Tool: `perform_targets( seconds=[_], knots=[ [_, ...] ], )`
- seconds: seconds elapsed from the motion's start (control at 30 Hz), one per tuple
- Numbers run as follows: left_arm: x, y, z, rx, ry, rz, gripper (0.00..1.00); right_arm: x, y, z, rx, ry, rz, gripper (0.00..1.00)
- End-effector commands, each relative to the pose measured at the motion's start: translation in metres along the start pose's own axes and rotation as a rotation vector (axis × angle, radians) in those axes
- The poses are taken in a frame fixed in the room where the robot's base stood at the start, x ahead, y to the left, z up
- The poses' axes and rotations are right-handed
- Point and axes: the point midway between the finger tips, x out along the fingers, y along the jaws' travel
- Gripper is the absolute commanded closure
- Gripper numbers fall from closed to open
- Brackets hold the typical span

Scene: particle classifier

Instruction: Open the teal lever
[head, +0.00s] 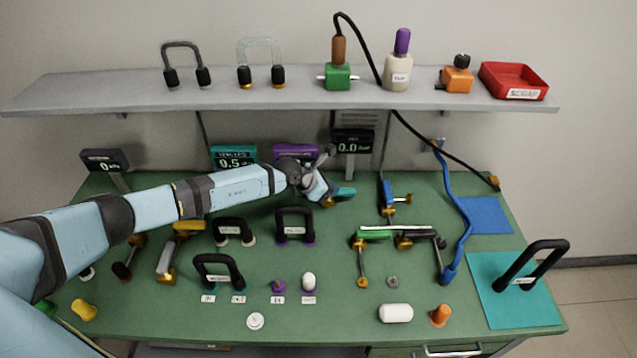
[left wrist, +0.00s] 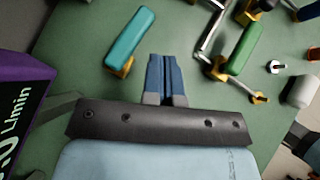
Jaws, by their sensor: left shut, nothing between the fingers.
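The teal lever (head: 346,192) is a short teal handle on a gold base at the back of the green bench, partly hidden by my left gripper in the head view. In the left wrist view the whole teal handle (left wrist: 130,36) shows, slanting above its gold base. My left gripper (head: 326,187) is beside the lever. In the left wrist view its blue fingers (left wrist: 167,58) are together and empty, to the right of the teal handle, with a visible gap. My right gripper is not in view.
A green-handled valve (head: 375,234) with metal pipes stands to the right on the bench (head: 345,320). A purple display (head: 292,152) is behind my left wrist. Black U-shaped handles (head: 294,212) stand in front. A grey shelf (head: 220,97) with tools hangs above. A blue hose (head: 459,215) runs at right.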

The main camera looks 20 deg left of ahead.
Motion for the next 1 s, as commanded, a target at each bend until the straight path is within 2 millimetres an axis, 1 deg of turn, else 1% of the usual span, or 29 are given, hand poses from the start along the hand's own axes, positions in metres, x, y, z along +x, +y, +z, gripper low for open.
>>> perform_targets(
  seconds=[0.03, 0.13, 0.23, 0.33, 0.5, 0.9, 0.97, 1.0],
  knots=[
    [-0.012, 0.000, -0.001, 0.002, 0.000, 0.001, 1.00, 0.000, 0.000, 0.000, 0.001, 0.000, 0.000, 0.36],
    [-0.031, 0.000, -0.002, 0.002, 0.001, 0.001, 1.00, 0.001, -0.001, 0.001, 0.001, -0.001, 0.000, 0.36],
    [-0.046, 0.000, -0.001, 0.001, -0.001, 0.000, 1.00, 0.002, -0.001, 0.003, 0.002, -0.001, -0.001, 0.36],
    [-0.055, 0.000, -0.001, 0.000, -0.001, 0.000, 1.00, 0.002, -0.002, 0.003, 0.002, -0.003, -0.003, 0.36],
    [-0.061, -0.001, 0.000, 0.001, 0.000, -0.001, 1.00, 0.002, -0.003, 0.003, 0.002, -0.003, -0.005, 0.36],
    [-0.061, 0.000, 0.000, 0.001, -0.001, -0.001, 1.00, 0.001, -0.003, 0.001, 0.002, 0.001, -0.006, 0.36],
    [-0.060, -0.002, 0.001, -0.003, -0.005, -0.004, 1.00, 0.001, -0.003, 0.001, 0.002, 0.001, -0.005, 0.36],
    [-0.059, -0.006, 0.002, -0.013, -0.018, -0.011, 1.00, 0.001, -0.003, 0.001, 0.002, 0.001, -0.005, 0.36]
  ],
)
